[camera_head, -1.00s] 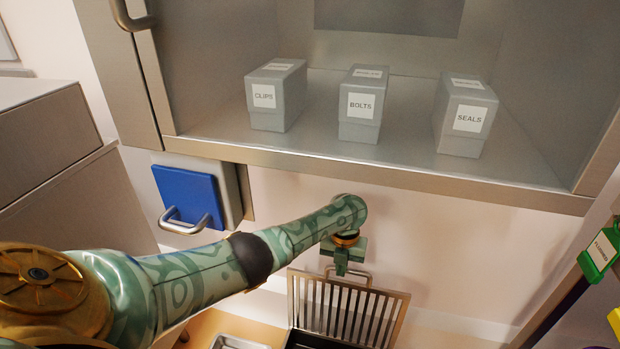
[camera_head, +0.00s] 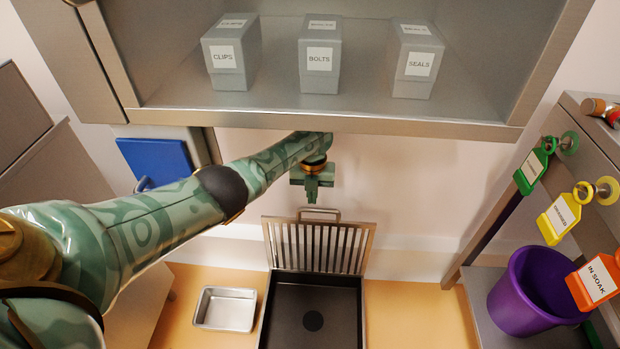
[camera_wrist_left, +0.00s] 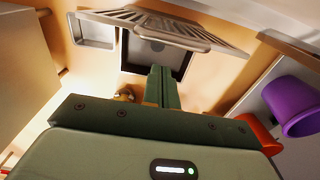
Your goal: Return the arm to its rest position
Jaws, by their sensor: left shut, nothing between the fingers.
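My left arm comes in from the left in the head view, patterned in green, and reaches out under the metal shelf. Its left gripper (camera_head: 312,192) hangs below the shelf edge, just above the handle of the raised slatted grate. The left gripper is shut with nothing in it. In the left wrist view its fingers (camera_wrist_left: 160,85) are together and point towards the dark tray. My right gripper is not in view.
The shelf (camera_head: 330,121) holds grey boxes marked clips (camera_head: 226,62), bolts (camera_head: 319,60) and seals (camera_head: 417,64). The slatted grate (camera_head: 318,246) stands at the back of the dark tray (camera_head: 290,318). A small metal tray (camera_head: 226,309), purple bucket (camera_head: 535,295) and blue panel (camera_head: 158,162) stand around.

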